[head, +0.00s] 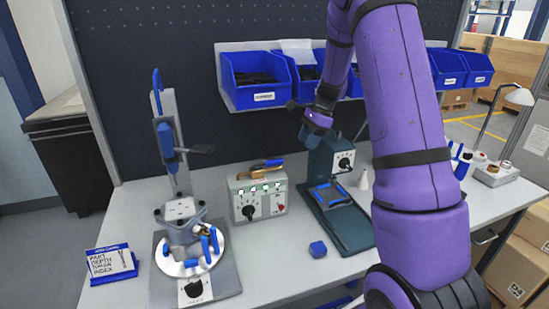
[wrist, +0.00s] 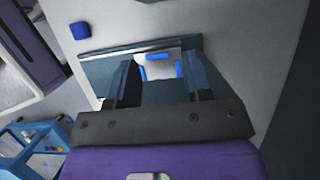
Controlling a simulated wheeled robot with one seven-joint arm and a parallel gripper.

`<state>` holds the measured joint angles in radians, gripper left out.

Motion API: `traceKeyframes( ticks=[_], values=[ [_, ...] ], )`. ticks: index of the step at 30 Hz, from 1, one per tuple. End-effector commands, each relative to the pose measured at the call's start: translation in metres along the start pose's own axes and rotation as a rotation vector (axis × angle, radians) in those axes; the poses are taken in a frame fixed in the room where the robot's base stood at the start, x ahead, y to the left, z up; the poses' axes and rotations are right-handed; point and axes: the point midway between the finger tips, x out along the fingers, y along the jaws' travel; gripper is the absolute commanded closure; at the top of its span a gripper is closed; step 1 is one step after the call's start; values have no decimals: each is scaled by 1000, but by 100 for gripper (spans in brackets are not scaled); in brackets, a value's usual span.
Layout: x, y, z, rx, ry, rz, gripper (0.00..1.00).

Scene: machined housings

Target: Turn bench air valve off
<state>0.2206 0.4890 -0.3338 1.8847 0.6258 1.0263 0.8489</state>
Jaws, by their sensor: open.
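I cannot pick out the bench air valve for certain in either view. A control box (head: 258,194) on the bench carries a black knob, lit buttons and an orange-and-blue tool on top. A dark green press (head: 333,190) beside it has a black dial on its head. My gripper (head: 317,122) is above the bench near the press head, partly hidden by its own wrist. In the wrist view my gripper (wrist: 162,64) is open and empty, its fingers over the press base (wrist: 105,62) with its blue-edged plate. They appear apart from it.
A fixture on a round turntable (head: 213,255) stands at left, with a label stand (head: 112,264) beside it. A blue block (head: 317,249) lies on the bench (head: 275,265), also in the wrist view (wrist: 80,31). Blue bins (head: 252,82) line the back panel.

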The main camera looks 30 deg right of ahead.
Motion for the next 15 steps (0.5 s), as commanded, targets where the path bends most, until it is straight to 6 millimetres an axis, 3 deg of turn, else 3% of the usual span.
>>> traceKeyframes(
  ticks=[15],
  values=[
    [37,1,91,-4,-1,2,54]
  ],
)
